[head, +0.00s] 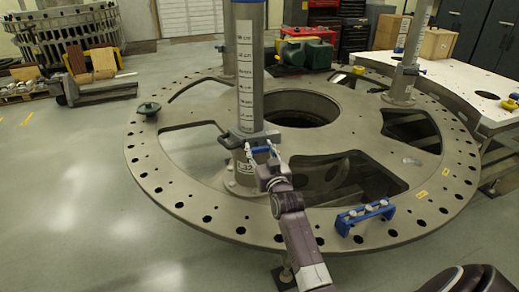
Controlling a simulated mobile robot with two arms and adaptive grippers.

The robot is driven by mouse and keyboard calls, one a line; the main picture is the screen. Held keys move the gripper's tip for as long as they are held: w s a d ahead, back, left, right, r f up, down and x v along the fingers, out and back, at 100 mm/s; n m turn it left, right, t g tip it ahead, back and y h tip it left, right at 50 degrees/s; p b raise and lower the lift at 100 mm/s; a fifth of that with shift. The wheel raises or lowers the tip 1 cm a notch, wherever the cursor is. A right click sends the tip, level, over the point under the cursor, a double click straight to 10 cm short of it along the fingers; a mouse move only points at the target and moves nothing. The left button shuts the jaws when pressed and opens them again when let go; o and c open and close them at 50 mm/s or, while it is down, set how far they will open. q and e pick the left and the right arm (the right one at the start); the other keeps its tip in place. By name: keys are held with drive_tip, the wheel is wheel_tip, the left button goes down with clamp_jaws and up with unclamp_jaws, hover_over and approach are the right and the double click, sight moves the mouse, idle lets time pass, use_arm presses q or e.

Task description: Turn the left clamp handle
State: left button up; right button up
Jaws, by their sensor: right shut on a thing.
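A tall metal post (249,75) with a white marked scale stands on the round turret plate (190,190). A clamp (262,138) with a black lever on its left side sits around the post low down. The fingers and wrist hide part of the handle. My left gripper is not in view.
A blue fixture (365,215) lies on the plate's front right. A dark knob (149,108) is at its left edge. The plate has large cut-outs and a central hole. Another post (408,70) stands at right, near a white table (465,90).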

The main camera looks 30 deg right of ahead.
drive_tip(key=shift+f, duration=0.1)
drive_tip(key=o, duration=1.2)
drive_tip(key=shift+c, duration=0.2)
drive_tip(key=shift+s, duration=0.1)
drive_tip(key=v, duration=1.1)
drive_tip(key=shift+s+a, duration=0.2)
drive_tip(key=shift+s, duration=0.15)
